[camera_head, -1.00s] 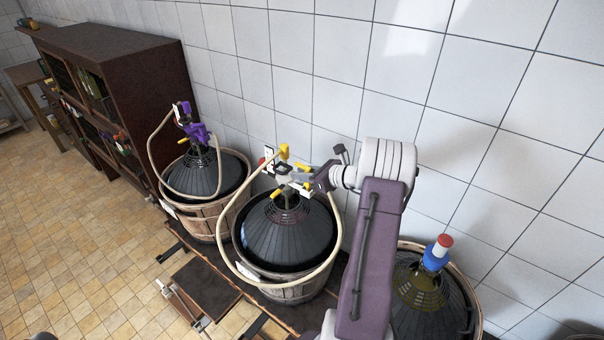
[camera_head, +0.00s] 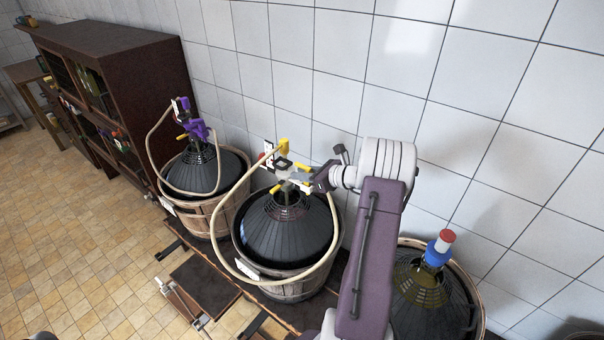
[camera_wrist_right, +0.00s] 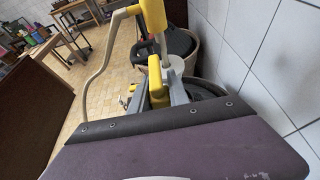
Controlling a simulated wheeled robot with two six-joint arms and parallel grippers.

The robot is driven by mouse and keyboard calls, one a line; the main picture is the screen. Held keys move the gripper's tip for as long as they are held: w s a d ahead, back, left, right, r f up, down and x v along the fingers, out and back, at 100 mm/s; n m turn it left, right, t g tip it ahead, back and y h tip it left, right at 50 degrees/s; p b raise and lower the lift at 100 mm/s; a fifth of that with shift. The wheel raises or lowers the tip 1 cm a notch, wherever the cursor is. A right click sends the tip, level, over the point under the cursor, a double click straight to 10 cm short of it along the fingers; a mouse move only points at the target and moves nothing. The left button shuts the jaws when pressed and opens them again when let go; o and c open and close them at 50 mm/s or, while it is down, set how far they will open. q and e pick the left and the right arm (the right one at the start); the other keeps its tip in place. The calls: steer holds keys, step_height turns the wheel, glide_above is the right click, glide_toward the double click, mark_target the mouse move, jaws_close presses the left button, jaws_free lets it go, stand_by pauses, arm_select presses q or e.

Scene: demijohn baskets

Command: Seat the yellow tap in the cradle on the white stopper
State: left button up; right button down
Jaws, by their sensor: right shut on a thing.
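The yellow tap (camera_head: 283,146) is above the neck of the middle demijohn, with a pale hose on it. It also shows in the right wrist view (camera_wrist_right: 152,15), at the top middle. My right gripper (camera_head: 292,172) reaches in from the right and is shut on the tap. In the right wrist view a yellow part (camera_wrist_right: 158,93) lies between the grey fingers. The white stopper and its cradle are mostly hidden behind the gripper and tap. I cannot tell whether the tap touches the cradle. My left gripper is out of view.
The middle demijohn (camera_head: 285,232) stands in a wooden basket. The tiled wall (camera_head: 340,70) is close behind. Floor (camera_head: 75,230) is clear at left.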

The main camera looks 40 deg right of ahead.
steer(key=shift+f, duration=0.2)
steer(key=c, duration=1.2)
jaws_free()
steer(key=shift+r, duration=0.1)
steer(key=shift+o, duration=0.2)
steer(key=shift+s, duration=0.1)
steer(key=b+v, duration=0.2)
steer(key=v, duration=0.7)
steer(key=shift+b, duration=0.35)
